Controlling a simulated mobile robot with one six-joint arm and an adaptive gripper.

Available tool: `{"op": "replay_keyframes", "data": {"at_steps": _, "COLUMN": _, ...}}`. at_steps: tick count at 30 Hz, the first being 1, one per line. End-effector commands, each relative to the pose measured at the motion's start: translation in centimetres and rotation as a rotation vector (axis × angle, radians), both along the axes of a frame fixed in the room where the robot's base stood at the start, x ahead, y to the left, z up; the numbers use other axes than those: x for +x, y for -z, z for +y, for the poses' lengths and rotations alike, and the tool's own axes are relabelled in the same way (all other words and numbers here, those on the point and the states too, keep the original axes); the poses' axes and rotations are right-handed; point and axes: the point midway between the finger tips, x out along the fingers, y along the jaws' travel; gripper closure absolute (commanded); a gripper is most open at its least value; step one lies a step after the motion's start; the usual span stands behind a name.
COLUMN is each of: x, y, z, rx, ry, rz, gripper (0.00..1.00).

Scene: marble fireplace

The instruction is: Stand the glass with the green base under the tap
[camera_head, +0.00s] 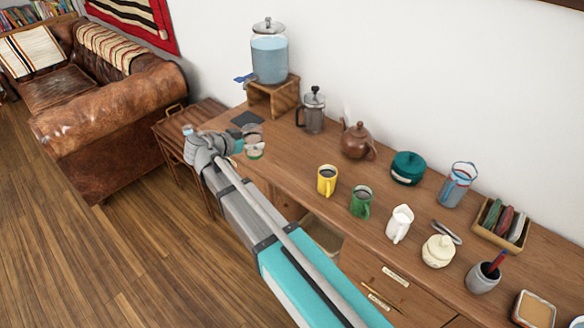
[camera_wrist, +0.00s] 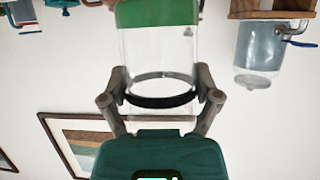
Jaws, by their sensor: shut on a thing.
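My gripper (camera_head: 243,142) is shut on the clear glass with the green base (camera_wrist: 158,50). The wrist view is upside down; the green base is at the top of that picture, so the glass is held upright. In the head view the glass (camera_head: 254,152) is partly hidden by the gripper, near the sideboard's left end. The tap (camera_head: 243,79) is blue, on the left side of a water dispenser (camera_head: 269,60) on a wooden stand (camera_head: 285,98). The tap also shows in the wrist view (camera_wrist: 300,43). The glass is apart from the tap, nearer the front.
A dark square mat (camera_head: 247,118) lies below the tap, apparently bare. Right of the stand are a French press (camera_head: 313,112), brown teapot (camera_head: 356,140), yellow mug (camera_head: 327,180), green mug (camera_head: 361,201) and teal pot (camera_head: 407,168). A slatted wooden table (camera_head: 178,136) stands left of the sideboard.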

Motion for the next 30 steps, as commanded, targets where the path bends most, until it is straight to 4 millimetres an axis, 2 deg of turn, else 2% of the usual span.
{"op": "replay_keyframes", "data": {"at_steps": 10, "x": 0.3, "y": 0.1, "z": -0.7, "rx": 0.000, "ry": 0.010, "rz": -0.001, "gripper": 0.79}}
{"op": "replay_keyframes", "data": {"at_steps": 20, "x": 0.2, "y": 2.1, "z": -0.8, "rx": -0.001, "ry": 0.008, "rz": -0.001, "gripper": 0.79}}
{"op": "replay_keyframes", "data": {"at_steps": 30, "x": 0.2, "y": 2.0, "z": -0.7, "rx": -0.001, "ry": 0.005, "rz": -0.001, "gripper": 0.79}}
